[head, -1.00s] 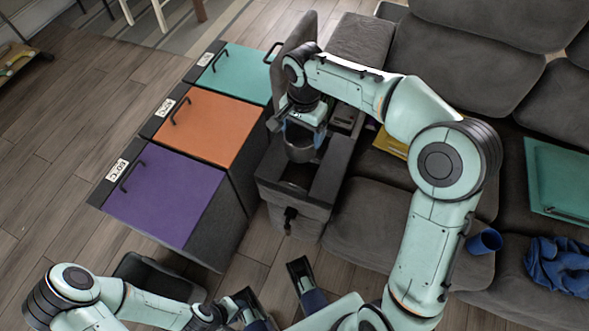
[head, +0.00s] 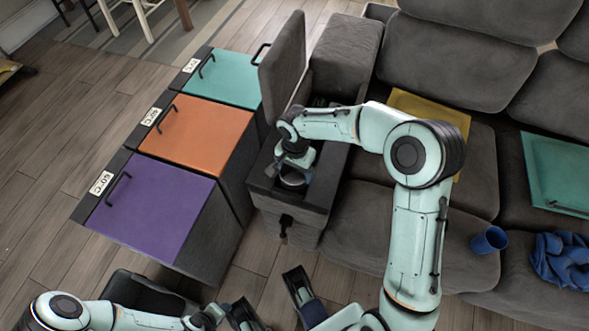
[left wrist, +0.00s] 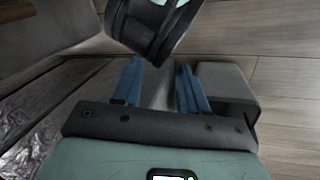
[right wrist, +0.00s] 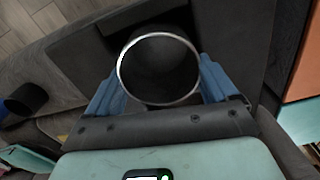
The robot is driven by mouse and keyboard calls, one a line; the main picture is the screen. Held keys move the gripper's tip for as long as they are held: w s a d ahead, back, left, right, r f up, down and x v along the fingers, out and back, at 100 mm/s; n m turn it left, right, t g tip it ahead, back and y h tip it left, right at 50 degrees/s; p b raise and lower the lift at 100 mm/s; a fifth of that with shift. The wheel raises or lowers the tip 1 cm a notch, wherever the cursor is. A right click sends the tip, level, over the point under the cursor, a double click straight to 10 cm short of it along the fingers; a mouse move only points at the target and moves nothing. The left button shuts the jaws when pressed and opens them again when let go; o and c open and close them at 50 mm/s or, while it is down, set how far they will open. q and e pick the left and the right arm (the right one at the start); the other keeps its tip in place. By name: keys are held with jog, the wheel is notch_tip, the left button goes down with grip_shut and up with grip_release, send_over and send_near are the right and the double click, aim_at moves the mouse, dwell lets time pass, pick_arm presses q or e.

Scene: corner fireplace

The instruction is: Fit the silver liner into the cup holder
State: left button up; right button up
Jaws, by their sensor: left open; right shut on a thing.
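The silver liner (head: 292,181) is an open cylinder with a bright rim. In the right wrist view the liner (right wrist: 160,70) stands between the two blue fingers, its mouth facing the camera. My right gripper (head: 295,168) is shut on it over the front part of the sofa armrest. The dark armrest top (head: 318,193) surrounds the liner. The cup holder opening is hidden beneath the liner and gripper, so I cannot tell how deep the liner sits. My left gripper (head: 272,302) is open and empty near the bottom, away from the armrest; its fingers show in the left wrist view (left wrist: 158,88).
The armrest's grey lid (head: 282,70) stands raised behind the gripper. Purple (head: 155,205), orange (head: 197,128) and teal (head: 222,77) topped cabinets stand left. A blue cup (head: 489,240), blue cloth (head: 562,263), yellow folder (head: 430,105) and teal panel (head: 558,172) lie on the sofa.

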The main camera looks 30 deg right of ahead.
aim_at(295, 182)
pick_arm(q)
jog(key=shift+w, duration=0.1)
pick_arm(e)
jog(key=shift+f, duration=0.1)
jog(key=shift+f, duration=0.1)
jog(key=o, duration=1.3)
jog(key=shift+c, duration=0.2)
jog(key=shift+r, duration=0.55)
pick_arm(q)
jog(key=shift+g+h, duration=0.3)
jog(key=shift+g, duration=0.4)
jog(key=s+r+p, duration=0.1)
jog(key=s+d+r, duration=0.1)
jog(key=s+d+r+p, duration=0.1)
jog(key=s, duration=0.1)
jog(key=shift+s+r+p, duration=0.1)
jog(key=shift+p, duration=0.25)
pick_arm(e)
notch_tip(295, 182, up, 11)
jog(key=shift+r, duration=0.15)
